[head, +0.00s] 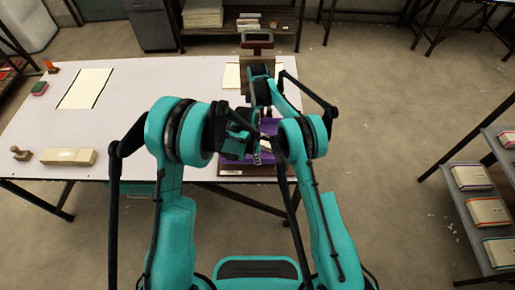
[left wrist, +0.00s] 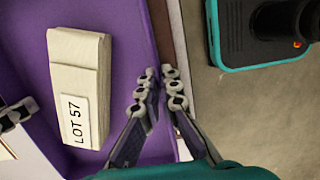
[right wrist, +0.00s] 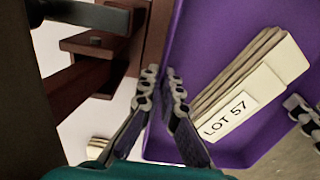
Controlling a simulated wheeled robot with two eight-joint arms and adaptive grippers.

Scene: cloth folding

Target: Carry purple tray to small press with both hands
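The purple tray (head: 268,158) is at the table's right end, largely hidden by my arms in the head view. It holds a folded pale stack labelled LOT 57 (left wrist: 78,85). My left gripper (head: 257,155) is closed on one wall of the tray, as the left wrist view (left wrist: 162,85) shows. My right gripper (right wrist: 160,85) is closed on the opposite wall. The small press (head: 257,66) stands behind the tray, and its brown frame shows close beside the tray in the right wrist view (right wrist: 105,45). I cannot tell whether the tray touches its base.
The white table (head: 130,130) carries a framed pale sheet (head: 86,88), a pale block (head: 68,157), a wooden stamp (head: 20,153) and a green-and-red pad (head: 39,88). A shelf (head: 470,205) with bundles stands at the right. Floor is open between the table and shelf.

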